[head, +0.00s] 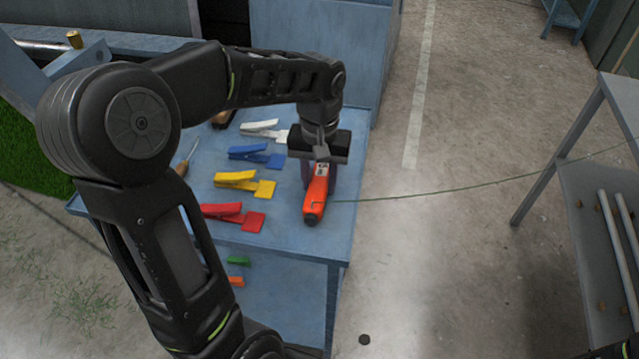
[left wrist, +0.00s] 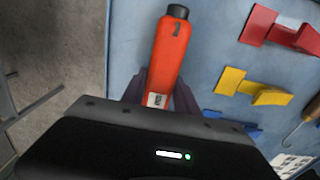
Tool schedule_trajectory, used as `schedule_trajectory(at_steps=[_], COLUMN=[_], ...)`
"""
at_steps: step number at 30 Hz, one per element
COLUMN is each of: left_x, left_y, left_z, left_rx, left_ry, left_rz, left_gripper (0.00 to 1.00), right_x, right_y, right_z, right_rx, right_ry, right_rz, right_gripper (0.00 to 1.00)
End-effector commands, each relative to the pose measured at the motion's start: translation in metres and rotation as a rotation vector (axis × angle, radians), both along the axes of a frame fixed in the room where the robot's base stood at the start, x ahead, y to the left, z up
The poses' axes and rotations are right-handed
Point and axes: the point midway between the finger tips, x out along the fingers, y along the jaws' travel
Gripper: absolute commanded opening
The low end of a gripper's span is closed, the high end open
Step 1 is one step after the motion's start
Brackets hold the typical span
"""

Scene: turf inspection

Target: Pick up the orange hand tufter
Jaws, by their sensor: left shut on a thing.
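The orange hand tufter (head: 316,196) has a black end cap and lies at the right side of the blue table (head: 285,226). My left gripper (head: 319,178) comes down over it from above and is shut on its body. In the left wrist view the tufter (left wrist: 172,52) sits between the two dark fingers of my left gripper (left wrist: 160,92), its capped end pointing away. Its other end is hidden by the gripper body. I cannot tell whether it touches the table.
Red (head: 233,216), yellow (head: 245,183), blue (head: 256,155) and white (head: 264,131) clamps lie in a row left of the tufter. A thin green strand (head: 450,190) runs right towards a grey rack (head: 570,155). Bare floor (head: 440,250) lies between.

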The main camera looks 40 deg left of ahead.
Motion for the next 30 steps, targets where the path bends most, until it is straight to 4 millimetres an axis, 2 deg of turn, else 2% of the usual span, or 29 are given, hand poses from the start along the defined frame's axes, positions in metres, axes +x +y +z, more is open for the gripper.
schedule_trajectory(at_steps=[1,8,23,26,30], left_x=[0.000,0.000,0.001,0.001,0.001], left_y=[0.000,0.000,0.000,0.000,0.000], left_z=[0.000,0.000,0.003,0.010,0.031], left_rx=[0.000,0.000,0.000,0.000,0.002], left_ry=[0.000,0.000,-0.002,-0.003,-0.006], left_rz=[0.000,0.000,0.000,0.000,0.000], left_gripper=[0.18,0.00,0.00,0.00,0.00], right_x=[0.000,0.000,0.000,0.000,0.000], right_y=[0.000,0.000,0.000,0.000,0.000], right_z=[0.000,0.000,0.000,0.000,0.000], right_rx=[0.000,0.000,0.000,0.000,0.000], right_ry=[0.000,0.000,0.000,0.000,0.000], right_rz=[0.000,0.000,0.000,0.000,0.000], right_gripper=[0.43,0.43,0.43,0.43,0.43])
